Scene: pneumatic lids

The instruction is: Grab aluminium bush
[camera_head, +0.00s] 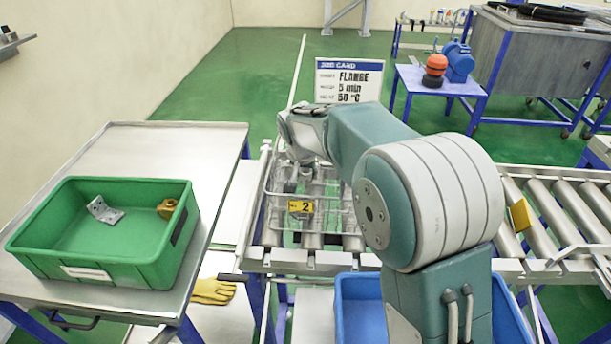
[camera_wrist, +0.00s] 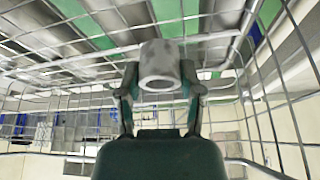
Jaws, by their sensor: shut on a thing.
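The aluminium bush (camera_wrist: 160,62) is a short grey hollow cylinder in the wrist view, with its open round end facing the camera. My gripper (camera_wrist: 160,88) has one finger on each side of it and is shut on it. In the head view my gripper (camera_head: 305,172) points down into a wire basket (camera_head: 272,190) with a yellow tag marked 2. The bush is too small and covered there to make out clearly. The basket's wires surround the gripper in the wrist view.
The basket sits on a roller conveyor (camera_head: 560,205). A green bin (camera_head: 120,235) with a metal bracket (camera_head: 104,210) and a brass part (camera_head: 167,208) stands on a steel table (camera_head: 190,140) at left. A yellow glove (camera_head: 212,291) lies below. A blue bin (camera_head: 358,300) is in front.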

